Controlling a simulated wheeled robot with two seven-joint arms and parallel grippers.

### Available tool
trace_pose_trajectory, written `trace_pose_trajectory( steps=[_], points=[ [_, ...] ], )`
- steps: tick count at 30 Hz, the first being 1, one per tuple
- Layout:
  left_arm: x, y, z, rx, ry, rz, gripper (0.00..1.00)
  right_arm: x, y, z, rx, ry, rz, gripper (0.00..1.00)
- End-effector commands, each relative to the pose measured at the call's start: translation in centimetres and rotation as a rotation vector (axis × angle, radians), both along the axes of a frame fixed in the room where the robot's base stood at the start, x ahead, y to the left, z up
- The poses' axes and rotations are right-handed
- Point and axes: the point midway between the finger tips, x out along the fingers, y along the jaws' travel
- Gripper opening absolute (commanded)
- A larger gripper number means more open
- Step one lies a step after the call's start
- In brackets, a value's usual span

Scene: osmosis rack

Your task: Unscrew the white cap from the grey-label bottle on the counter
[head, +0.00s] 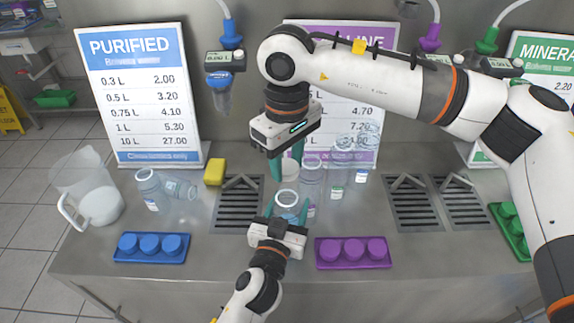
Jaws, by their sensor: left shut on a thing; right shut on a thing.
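A clear bottle (287,201) stands at the front of the counter (215,258), between the fingers of my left gripper (287,213), which is shut on it. Its round mouth shows as an open ring. Its label is hidden from this view. My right gripper (288,171) is above and behind the bottle mouth, pointing down. It is shut on a small white cap (292,168), partly covered by the fingers. The cap looks apart from the bottle.
Other clear bottles (311,182) stand close to the right. A pitcher (99,205), more bottles (148,186) and a yellow sponge (214,172) are at left. Blue-cap (152,247) and purple-cap (353,252) trays line the front. Price signs (140,90) stand behind.

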Motion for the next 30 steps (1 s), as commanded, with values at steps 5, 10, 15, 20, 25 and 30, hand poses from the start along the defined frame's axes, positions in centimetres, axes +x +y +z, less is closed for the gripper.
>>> trace_pose_trajectory(
  steps=[5, 10, 15, 20, 25, 30],
  points=[
    [0.0, 0.0, -0.1, 0.000, 0.001, 0.000, 0.73, 0.0, 0.0, 0.0, 0.000, 0.000, 0.000, 0.11],
    [0.0, 0.0, 0.0, 0.000, 0.001, 0.000, 0.81, 0.0, 0.0, -0.1, 0.000, 0.000, 0.000, 0.11],
    [-0.1, 0.0, -0.1, 0.000, 0.001, 0.000, 0.81, 0.0, 0.0, -0.1, 0.000, 0.000, 0.000, 0.11],
    [-1.6, 0.5, -0.3, 0.000, 0.002, 0.000, 0.81, 0.0, 0.0, -0.6, 0.000, 0.000, 0.000, 0.11],
    [-5.0, 1.4, -0.5, -0.001, 0.006, 0.000, 0.81, 0.0, 0.0, -1.5, 0.000, 0.000, 0.000, 0.11],
    [-8.4, 2.5, -0.4, -0.002, 0.004, 0.000, 0.81, 0.0, 0.0, -2.5, 0.000, 0.000, 0.000, 0.11]
  ],
)
